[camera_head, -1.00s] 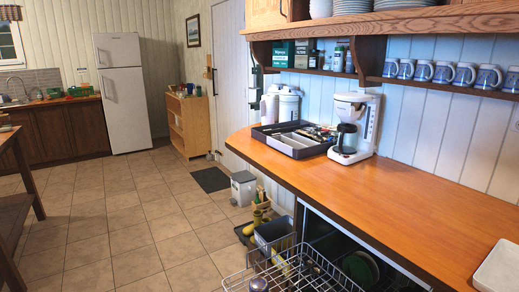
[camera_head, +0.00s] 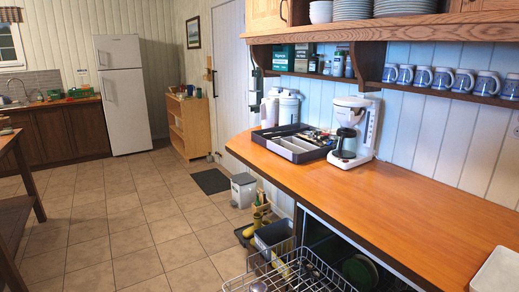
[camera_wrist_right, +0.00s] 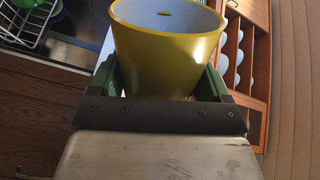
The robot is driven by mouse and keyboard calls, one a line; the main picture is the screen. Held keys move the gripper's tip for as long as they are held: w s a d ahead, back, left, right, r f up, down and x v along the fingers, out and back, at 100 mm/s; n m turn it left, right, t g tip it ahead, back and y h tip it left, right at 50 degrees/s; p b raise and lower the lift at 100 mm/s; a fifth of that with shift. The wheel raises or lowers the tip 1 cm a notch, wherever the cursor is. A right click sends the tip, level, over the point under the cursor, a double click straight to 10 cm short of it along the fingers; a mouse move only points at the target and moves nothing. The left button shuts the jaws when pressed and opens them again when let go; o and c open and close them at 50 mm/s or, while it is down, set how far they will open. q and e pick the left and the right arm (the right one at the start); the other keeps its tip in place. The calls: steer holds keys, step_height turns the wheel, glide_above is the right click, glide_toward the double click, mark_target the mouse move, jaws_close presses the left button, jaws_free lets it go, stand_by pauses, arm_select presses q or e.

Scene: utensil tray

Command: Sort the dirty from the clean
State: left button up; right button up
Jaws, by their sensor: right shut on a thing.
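In the right wrist view, my right gripper (camera_wrist_right: 160,78) is shut on a yellow cup (camera_wrist_right: 165,50), its green fingers on either side of it. The cup is pale blue inside, with a small yellow-green spot on the inner wall. A wire dish rack (camera_head: 300,272) is pulled out below the counter at the bottom of the head view; a rack also shows at the upper left of the wrist view (camera_wrist_right: 40,22). Dark green dishes (camera_head: 358,270) show beside it. Neither gripper shows in the head view.
A dark utensil tray (camera_head: 297,154) with pale compartments stands on the counter (camera_head: 400,195) next to a white coffee maker (camera_head: 352,130). Blue mugs (camera_head: 443,78) line the shelf above. A white object (camera_head: 497,270) lies at the right edge. The counter's middle is clear.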

steer(key=m, duration=0.1)
steer(key=m+p, duration=0.1)
steer(key=shift+r+m, duration=0.25)
steer(key=shift+m, duration=0.15)
steer(key=shift+f+m, duration=0.2)
steer(key=shift+m, duration=0.2)
steer(key=shift+r+m+p, duration=0.2)
steer(key=shift+m+p, duration=0.35)
steer(key=shift+m, duration=0.05)
steer(key=shift+m+p, duration=0.4)
steer(key=shift+m, duration=0.4)
steer(key=m, duration=0.2)
steer(key=shift+f+m+p, duration=0.1)
steer(key=shift+m+p, duration=0.2)
steer(key=shift+f+m, duration=0.1)
steer(key=shift+m, duration=0.2)
